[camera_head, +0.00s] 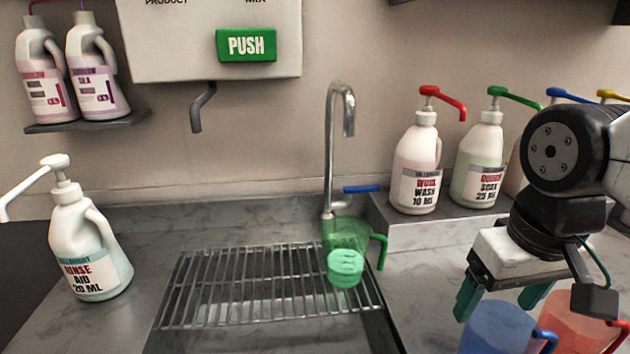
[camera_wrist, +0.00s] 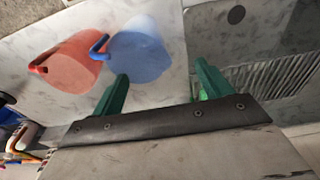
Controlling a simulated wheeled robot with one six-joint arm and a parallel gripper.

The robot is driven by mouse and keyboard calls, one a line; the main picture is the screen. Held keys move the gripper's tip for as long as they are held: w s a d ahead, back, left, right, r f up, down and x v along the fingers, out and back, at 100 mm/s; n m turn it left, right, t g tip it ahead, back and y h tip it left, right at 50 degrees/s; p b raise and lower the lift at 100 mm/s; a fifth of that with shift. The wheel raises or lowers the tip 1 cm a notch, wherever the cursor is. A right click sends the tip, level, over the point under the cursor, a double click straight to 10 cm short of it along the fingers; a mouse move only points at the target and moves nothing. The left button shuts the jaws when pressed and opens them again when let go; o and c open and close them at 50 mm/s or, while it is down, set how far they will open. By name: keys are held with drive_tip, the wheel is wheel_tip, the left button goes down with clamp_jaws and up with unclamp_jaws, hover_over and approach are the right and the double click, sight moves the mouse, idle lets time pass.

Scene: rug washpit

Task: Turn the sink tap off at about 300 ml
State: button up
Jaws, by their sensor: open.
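The chrome sink tap (camera_head: 330,130) rises behind the sink with its spout bent down. A blue lever (camera_head: 361,188) points right from its base. A translucent green jug (camera_head: 346,232) stands under the spout on the rack, its handle to the right. A paler green ribbed round piece (camera_head: 345,267) shows at its front. I cannot make out a water stream or the level in the jug. My gripper (camera_head: 503,294) is open and empty, pointing down, right of the tap and apart from the lever. Its green fingers also show in the wrist view (camera_wrist: 160,71).
A blue jug (camera_head: 496,329) and a red jug (camera_head: 573,322) stand near my gripper. Pump bottles (camera_head: 416,175) (camera_head: 478,168) stand on a ledge behind. A rinse aid bottle (camera_head: 88,250) stands left. The wire rack (camera_head: 225,290) covers the sink. A dispenser (camera_head: 210,50) hangs above.

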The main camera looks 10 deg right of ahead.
drive_tip(key=o, duration=0.3)
drive_tip(key=shift+t, duration=0.6)
drive_tip(key=w+r, duration=0.2)
drive_tip(key=w, duration=0.3)
drive_tip(key=w+a+r, duration=0.1)
drive_tip(key=w, duration=0.5)
drive_tip(key=w+a+r, duration=0.1)
drive_tip(key=w+r, duration=0.1)
drive_tip(key=w, duration=0.4)
drive_tip(key=shift+r, duration=0.35)
drive_tip(key=shift+o, duration=0.2)
drive_tip(key=t, duration=0.2)
approach(362, 188)
drive_tip(key=v, duration=0.5)
drive_tip(key=x, duration=1.2)
drive_tip(key=shift+w+f, duration=0.2)
drive_tip(key=shift+f, duration=0.15)
